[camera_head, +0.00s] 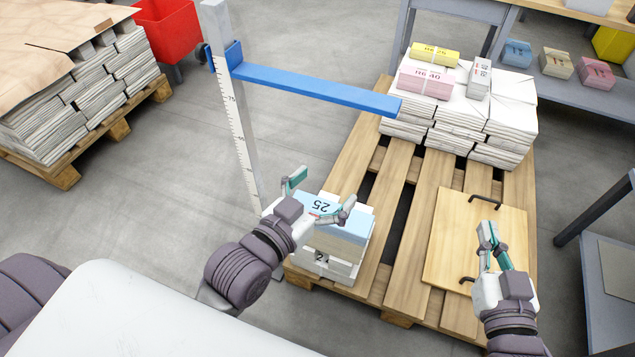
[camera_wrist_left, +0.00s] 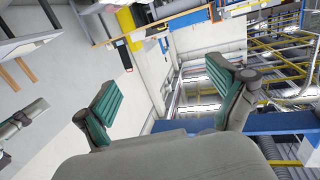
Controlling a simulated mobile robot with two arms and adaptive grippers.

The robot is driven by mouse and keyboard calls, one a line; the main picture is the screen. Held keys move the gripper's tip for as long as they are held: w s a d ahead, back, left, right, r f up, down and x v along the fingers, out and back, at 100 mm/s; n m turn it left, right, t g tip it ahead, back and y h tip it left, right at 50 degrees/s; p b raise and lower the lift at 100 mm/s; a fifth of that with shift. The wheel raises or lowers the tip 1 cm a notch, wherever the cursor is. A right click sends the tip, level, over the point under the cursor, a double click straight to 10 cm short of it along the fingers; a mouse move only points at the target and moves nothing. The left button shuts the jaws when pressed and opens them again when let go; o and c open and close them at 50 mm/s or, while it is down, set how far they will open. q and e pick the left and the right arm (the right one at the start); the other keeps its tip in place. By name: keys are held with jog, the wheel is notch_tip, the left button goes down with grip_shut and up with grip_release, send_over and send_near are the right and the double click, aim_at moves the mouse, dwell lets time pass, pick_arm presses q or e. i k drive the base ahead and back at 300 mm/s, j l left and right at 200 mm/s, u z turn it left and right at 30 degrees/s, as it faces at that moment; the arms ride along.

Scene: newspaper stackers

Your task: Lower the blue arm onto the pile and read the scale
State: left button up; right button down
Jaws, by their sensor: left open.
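The blue arm (camera_head: 315,90) is a flat horizontal bar. It runs right from a collar (camera_head: 226,58) high on the upright post with the scale (camera_head: 240,130), and its tip reaches near the white bundles on the pallet. The scale has small marks and a few numbers. A small pile (camera_head: 338,250) with a light blue top marked 25 stands on the pallet's near left corner, well below the arm. My left gripper (camera_head: 318,200) is open above this pile, hiding part of its top; its fingers are apart in the left wrist view (camera_wrist_left: 170,90). My right gripper (camera_head: 494,247) is over a wooden board.
The pallet (camera_head: 400,215) holds white bundles (camera_head: 463,120) with yellow and pink packs on top, and the board (camera_head: 450,235) with two black handles. Another loaded pallet (camera_head: 70,165) is at left, beside a red bin (camera_head: 168,28). A bench (camera_head: 560,85) stands behind right.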

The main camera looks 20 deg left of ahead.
aim_at(364, 101)
jog(key=j, duration=0.35)
jog(key=i+j+z, duration=0.15)
jog(key=j+z, duration=0.15)
jog(key=j, duration=0.75)
jog(key=j+z, duration=0.25)
jog(key=j, duration=0.85)
jog(key=l, duration=0.4)
jog(key=k+z, duration=0.05)
